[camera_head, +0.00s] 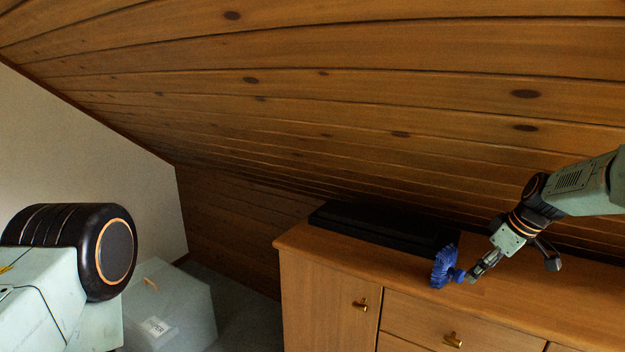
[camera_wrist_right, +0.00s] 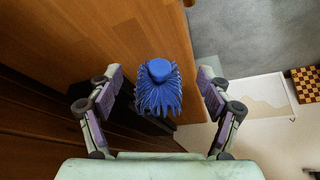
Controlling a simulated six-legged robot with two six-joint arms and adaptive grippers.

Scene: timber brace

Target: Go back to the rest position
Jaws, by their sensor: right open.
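My right gripper (camera_head: 477,271) is above the wooden cabinet top near its front edge, its arm coming in from the right. In the right wrist view its two fingers (camera_wrist_right: 159,72) are spread wide apart. A blue bristly thing with a round knob (camera_head: 443,268) is at the cabinet's front edge, just left of the fingertips. It also shows in the right wrist view (camera_wrist_right: 158,92), centred between the fingers with a gap on each side. What bears it is hard to tell. My left gripper is out of view; only part of my own body shows at the left.
The wooden cabinet (camera_head: 325,285) has a door and drawers with brass knobs. A long black case (camera_head: 375,225) lies along its back. The sloping plank ceiling (camera_head: 330,110) comes down low behind it. A pale lidded box (camera_head: 185,300) stands on the grey floor to the left.

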